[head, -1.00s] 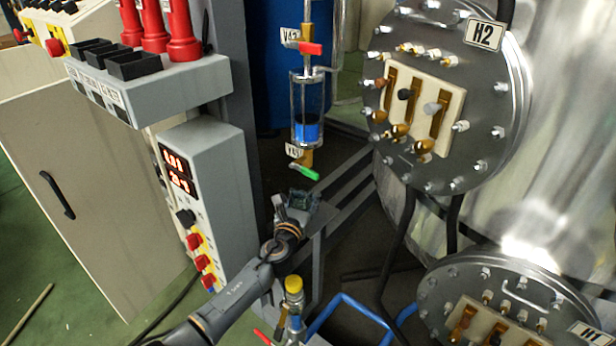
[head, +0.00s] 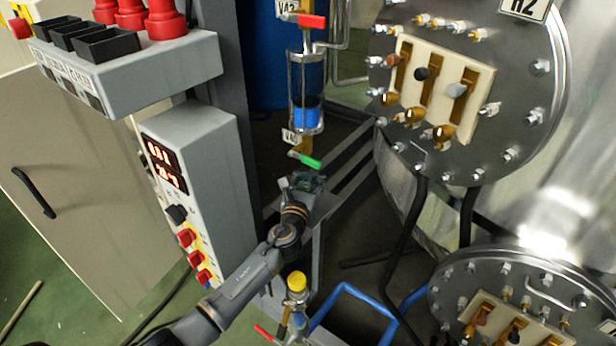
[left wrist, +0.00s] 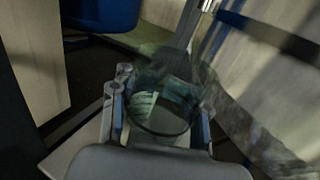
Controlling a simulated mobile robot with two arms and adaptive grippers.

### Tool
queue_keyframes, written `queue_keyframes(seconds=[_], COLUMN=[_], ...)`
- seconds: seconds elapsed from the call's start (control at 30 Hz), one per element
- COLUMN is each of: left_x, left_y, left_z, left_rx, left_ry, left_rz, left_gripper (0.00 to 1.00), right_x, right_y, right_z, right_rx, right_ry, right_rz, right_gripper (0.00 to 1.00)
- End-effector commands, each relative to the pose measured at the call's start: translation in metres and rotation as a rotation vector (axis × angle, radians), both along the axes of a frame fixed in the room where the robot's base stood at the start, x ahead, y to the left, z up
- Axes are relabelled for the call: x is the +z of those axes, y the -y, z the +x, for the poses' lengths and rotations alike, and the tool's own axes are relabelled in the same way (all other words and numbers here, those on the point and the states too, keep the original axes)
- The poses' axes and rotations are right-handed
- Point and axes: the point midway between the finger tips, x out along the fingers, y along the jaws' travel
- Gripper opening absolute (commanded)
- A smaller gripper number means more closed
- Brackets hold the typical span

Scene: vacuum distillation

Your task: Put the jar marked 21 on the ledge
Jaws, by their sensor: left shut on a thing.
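My left gripper (head: 299,199) is shut on a clear glass jar. In the left wrist view the jar (left wrist: 163,105) sits between the two fingers, its round rim toward the camera. The number on it cannot be read. In the head view the jar (head: 309,182) is small and dark, just below the green-handled valve (head: 306,160). A grey metal frame with a flat top, likely the ledge (head: 328,203), lies beside and under the gripper. Whether the jar touches it cannot be told. My right gripper is not in view.
A glass cylinder with blue liquid (head: 307,95) hangs above the jar. A grey control box (head: 205,190) stands left, and a large steel vessel flange (head: 470,95) right. A yellow-capped fitting (head: 297,282) and blue pipe (head: 350,290) are below.

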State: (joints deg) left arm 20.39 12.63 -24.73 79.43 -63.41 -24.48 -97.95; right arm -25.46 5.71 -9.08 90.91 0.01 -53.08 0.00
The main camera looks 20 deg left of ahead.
Motion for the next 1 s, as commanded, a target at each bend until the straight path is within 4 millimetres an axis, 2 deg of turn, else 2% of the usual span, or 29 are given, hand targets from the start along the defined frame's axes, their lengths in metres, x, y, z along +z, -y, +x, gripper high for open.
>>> queue_keyframes(seconds=[0.3, 0.33, 0.5, 0.9, 1.0], left_x=[-0.002, -0.002, -0.002, 0.001, 0.0], left_y=[0.0, 0.0, 0.0, 0.0, 0.0], left_z=[0.0, 0.0, 0.0, 0.0, -0.014], left_rx=[0.0, 0.0, 0.0, 0.0, 0.0], left_ry=[0.0, -0.001, -0.001, 0.0, -0.003], left_rz=[0.0, 0.0, 0.0, 0.0, 0.0], left_gripper=[0.0, 0.37, 0.68, 0.68, 0.68], right_x=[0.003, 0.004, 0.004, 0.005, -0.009], right_y=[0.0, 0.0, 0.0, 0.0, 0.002], right_z=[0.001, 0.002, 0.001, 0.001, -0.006], right_rx=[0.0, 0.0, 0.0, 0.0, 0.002], right_ry=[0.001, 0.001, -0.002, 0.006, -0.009], right_rz=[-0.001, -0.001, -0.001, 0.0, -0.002], right_gripper=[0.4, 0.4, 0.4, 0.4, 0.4])
